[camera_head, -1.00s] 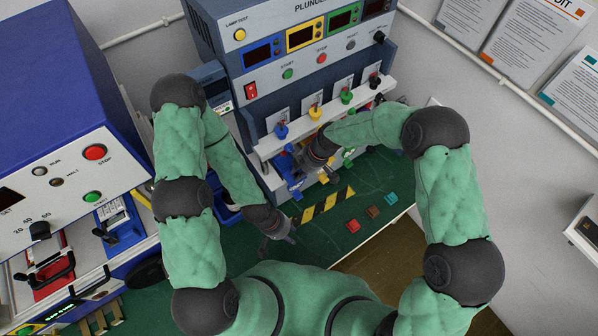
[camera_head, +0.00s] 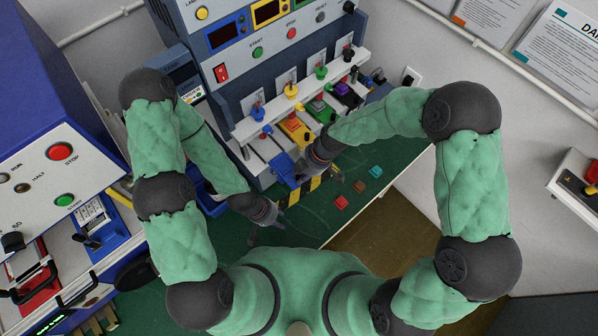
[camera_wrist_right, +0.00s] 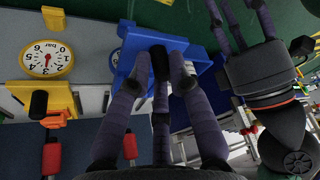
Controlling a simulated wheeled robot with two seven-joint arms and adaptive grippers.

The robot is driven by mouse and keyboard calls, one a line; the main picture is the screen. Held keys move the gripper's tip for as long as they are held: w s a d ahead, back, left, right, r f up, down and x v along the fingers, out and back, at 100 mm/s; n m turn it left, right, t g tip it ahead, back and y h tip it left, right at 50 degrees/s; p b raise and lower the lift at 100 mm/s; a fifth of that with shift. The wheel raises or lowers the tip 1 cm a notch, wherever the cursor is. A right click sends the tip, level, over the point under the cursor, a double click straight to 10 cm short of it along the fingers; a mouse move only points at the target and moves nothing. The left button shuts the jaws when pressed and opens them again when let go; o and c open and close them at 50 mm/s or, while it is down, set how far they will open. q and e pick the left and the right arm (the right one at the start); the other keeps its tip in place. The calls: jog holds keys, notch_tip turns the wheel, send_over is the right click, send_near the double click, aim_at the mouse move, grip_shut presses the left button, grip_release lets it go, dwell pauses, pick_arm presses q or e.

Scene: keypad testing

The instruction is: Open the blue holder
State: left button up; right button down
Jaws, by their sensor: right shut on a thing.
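The blue holder (camera_head: 284,166) is at the left end of the row of coloured holders under the plunger machine, sticking out towards me. In the right wrist view, the blue holder (camera_wrist_right: 128,68) is close in front of my right gripper. My right gripper (camera_head: 299,175) is shut on its dark handle, seen between the fingers (camera_wrist_right: 160,66). The fingers hide part of the holder, and I cannot tell how far it is open. My left gripper (camera_head: 270,222) is empty, fingers apart, over the green table; it also shows in the right wrist view (camera_wrist_right: 238,22).
Yellow (camera_head: 296,129), green (camera_head: 320,110) and purple (camera_head: 344,90) holders stand right of the blue one. A white bar with coloured plungers (camera_head: 290,90) overhangs them. A blue-topped machine (camera_head: 50,120) stands left. Small coloured blocks (camera_head: 342,202) lie on the table's right.

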jog(key=c, duration=1.2)
grip_release()
jog(key=shift+s+f, duration=0.15)
jog(key=shift+d+r, duration=0.1)
jog(key=shift+r, duration=0.3)
jog(key=v, duration=1.1)
jog(key=shift+r, duration=0.15)
jog(key=shift+r, duration=0.1)
